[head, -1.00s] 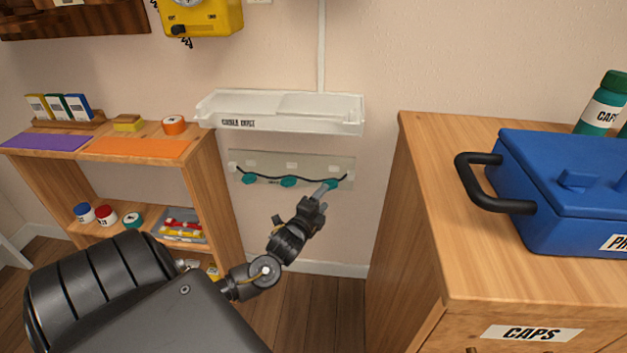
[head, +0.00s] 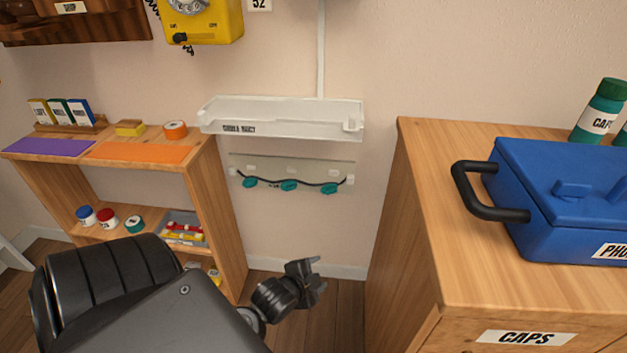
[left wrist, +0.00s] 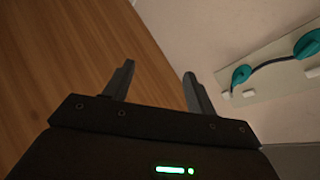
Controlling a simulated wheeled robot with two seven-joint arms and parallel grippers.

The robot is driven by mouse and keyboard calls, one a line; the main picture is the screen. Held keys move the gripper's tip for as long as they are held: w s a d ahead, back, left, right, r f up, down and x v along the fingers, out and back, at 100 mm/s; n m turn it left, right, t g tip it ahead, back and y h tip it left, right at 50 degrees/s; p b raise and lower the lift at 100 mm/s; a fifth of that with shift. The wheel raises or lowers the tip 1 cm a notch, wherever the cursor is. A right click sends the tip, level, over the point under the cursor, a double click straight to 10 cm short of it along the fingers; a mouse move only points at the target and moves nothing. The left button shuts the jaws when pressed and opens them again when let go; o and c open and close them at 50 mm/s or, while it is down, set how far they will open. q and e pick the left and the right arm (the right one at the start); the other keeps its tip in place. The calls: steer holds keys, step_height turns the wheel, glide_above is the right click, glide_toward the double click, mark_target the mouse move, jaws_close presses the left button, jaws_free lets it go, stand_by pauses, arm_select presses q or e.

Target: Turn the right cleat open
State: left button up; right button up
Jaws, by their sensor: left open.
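The right cleat (head: 330,188) is a small teal piece at the right end of a pale strip (head: 262,164) on the wall. A middle cleat (head: 289,185) and a left cleat (head: 250,183) sit beside it, with a dark cord running along them. My left gripper (head: 319,274) is open and empty, below the strip and apart from the cleats. In the left wrist view its fingers (left wrist: 159,69) are spread with nothing between them. Two teal cleats show there to the right of the fingers; the nearer one (left wrist: 241,75) appears to be the right cleat.
A white tray shelf (head: 280,120) hangs just above the strip. A wooden shelf unit (head: 228,210) stands to the left and a wooden cabinet (head: 415,240) to the right, bearing a blue box (head: 565,235). The wall between them is free below the strip.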

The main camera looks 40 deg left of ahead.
arm_select(q)
steer(key=s+d+f+n+g+h, duration=0.1)
steer(key=s+d+f+n+g, duration=0.1)
steer(key=s+d, duration=0.2)
steer(key=shift+s+d+n+g, duration=0.2)
steer(key=shift+s+n+g, duration=0.15)
steer(key=shift+s, duration=0.6)
